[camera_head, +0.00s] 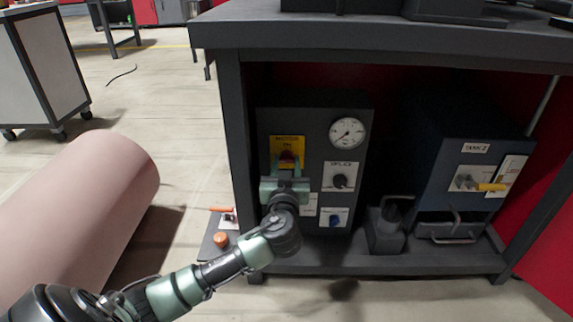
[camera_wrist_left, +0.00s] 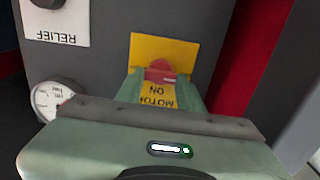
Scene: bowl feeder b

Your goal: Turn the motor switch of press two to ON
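The motor switch has a red knob (camera_head: 288,157) on a yellow plate (camera_head: 288,142), high on the left of a dark control panel (camera_head: 318,125). My left gripper (camera_head: 287,172) is in front of this switch and hides its lower part. In the left wrist view, the red knob (camera_wrist_left: 161,71) lies between the two green fingertips (camera_wrist_left: 162,80), close to both. Whether they press on it cannot be told. The words MOTOR and ON show upside down on the yellow plate (camera_wrist_left: 165,49) between and beyond the fingers. My right gripper is not in view.
The panel also holds a gauge (camera_head: 347,132), a black knob (camera_head: 341,181) and a blue knob (camera_head: 335,219). The bench top (camera_head: 400,38) overhangs it, and a dark leg (camera_head: 236,130) stands close on the left. A Tank 2 unit (camera_head: 465,190) stands to the right.

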